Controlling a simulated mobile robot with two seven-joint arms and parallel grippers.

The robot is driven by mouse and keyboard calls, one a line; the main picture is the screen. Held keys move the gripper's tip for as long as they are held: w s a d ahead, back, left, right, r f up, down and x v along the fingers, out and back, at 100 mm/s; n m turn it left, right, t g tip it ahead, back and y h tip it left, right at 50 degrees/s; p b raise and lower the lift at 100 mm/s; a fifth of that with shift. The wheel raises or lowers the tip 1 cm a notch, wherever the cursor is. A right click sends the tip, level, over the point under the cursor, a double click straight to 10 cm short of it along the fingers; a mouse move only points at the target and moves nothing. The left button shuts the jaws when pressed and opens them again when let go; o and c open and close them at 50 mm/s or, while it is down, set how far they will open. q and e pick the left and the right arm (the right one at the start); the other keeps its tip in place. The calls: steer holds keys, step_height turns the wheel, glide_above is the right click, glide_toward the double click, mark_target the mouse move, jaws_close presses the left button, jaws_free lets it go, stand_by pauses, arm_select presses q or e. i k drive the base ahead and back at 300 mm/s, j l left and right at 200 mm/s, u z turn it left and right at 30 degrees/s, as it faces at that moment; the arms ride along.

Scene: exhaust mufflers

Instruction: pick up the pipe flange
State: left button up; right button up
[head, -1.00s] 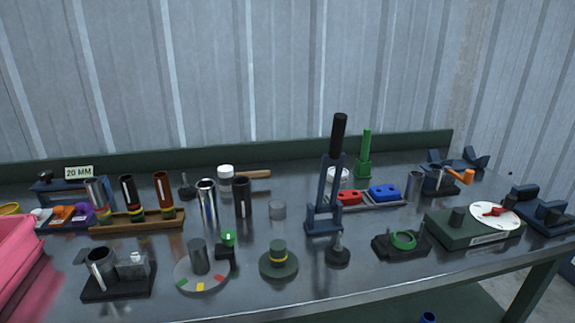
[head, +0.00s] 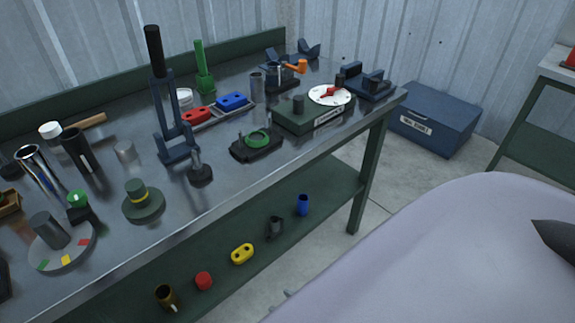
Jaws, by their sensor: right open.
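I cannot tell for certain which part is the pipe flange. A green ring (head: 258,138) sits in a black fixture (head: 243,152) near the bench's front edge. Two-hole blocks, one red (head: 195,117) and one blue (head: 232,101), lie in a grey tray behind it. A similar yellow two-hole block (head: 242,254) lies on the lower shelf. A dark green round piece with a yellow band (head: 143,203) stands at the front left. The dark tip of my right gripper (head: 556,240) shows at the right edge, open, far from the bench parts. My left gripper is out of view.
The metal bench (head: 225,187) is crowded, with a tall lever press (head: 165,105) and a dial fixture (head: 312,115). The lower shelf (head: 330,187) holds a red piece (head: 203,281), a blue cup (head: 303,205) and mugs. A blue box (head: 435,118) stands on the floor at right.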

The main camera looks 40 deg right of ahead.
mark_target(274, 228)
steer(key=z, duration=1.1)
